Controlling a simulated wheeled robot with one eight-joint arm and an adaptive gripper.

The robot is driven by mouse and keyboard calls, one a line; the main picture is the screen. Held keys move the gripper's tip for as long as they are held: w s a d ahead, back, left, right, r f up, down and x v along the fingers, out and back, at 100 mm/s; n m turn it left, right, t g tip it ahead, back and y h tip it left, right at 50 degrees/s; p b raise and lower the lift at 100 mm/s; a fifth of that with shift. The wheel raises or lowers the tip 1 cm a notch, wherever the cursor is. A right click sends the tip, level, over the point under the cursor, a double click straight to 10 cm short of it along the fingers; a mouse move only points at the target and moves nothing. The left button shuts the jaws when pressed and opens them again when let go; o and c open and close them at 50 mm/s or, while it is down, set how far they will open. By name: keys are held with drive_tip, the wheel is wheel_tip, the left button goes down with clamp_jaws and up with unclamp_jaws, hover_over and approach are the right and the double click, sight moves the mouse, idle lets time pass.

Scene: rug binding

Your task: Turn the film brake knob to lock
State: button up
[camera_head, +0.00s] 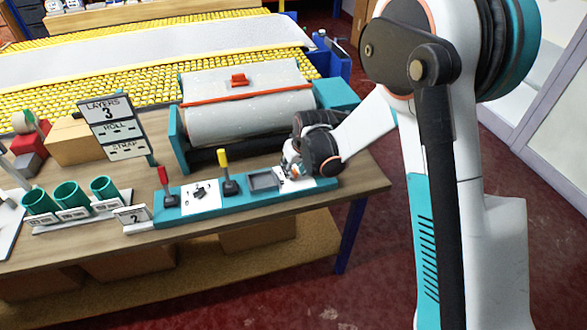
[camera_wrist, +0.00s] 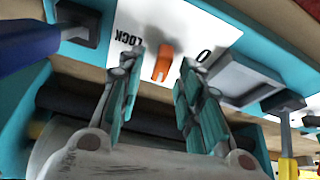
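The film brake knob is an orange bar (camera_wrist: 163,62) on a white plate (camera_wrist: 180,25), seen in the wrist view. The plate reads LOCK on the left, upside down, and 0 on the right. The knob stands roughly upright in the picture, between the two marks. My gripper (camera_wrist: 164,66) is open, with one finger on each side of the knob and gaps showing beside it. In the head view my gripper (camera_head: 291,160) is low over the right end of the teal control panel (camera_head: 207,211) and hides the knob; part of the white plate (camera_head: 297,186) shows.
A grey tray (camera_head: 264,181), a yellow lever (camera_head: 224,163) and a red lever (camera_head: 164,177) stand left along the panel. A blue lever (camera_wrist: 30,45) shows in the wrist view. The wrapped roll (camera_head: 245,100) lies behind. A sign (camera_head: 113,127) and teal cups (camera_head: 69,194) are further left.

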clamp_jaws()
drive_tip(key=shift+f+m, duration=0.1)
drive_tip(key=shift+m, duration=0.2)
drive_tip(key=m+h+b, duration=0.1)
drive_tip(key=m, duration=0.2)
drive_tip(key=shift+m+h, duration=0.3)
drive_tip(key=shift+m, duration=0.1)
drive_tip(key=m+h, duration=0.1)
drive_tip(key=m, duration=0.2)
drive_tip(key=shift+m+h, duration=0.3)
drive_tip(key=m+h, duration=0.1)
drive_tip(key=m, duration=0.2)
drive_tip(key=m+g+h+b, duration=0.1)
drive_tip(key=m, duration=0.2)
drive_tip(key=m+g, duration=0.1)
drive_tip(key=m, duration=0.2)
drive_tip(key=m+g+h, duration=0.1)
drive_tip(key=m, duration=0.1)
drive_tip(key=shift+d+m, duration=0.1)
drive_tip(key=shift+m, duration=0.3)
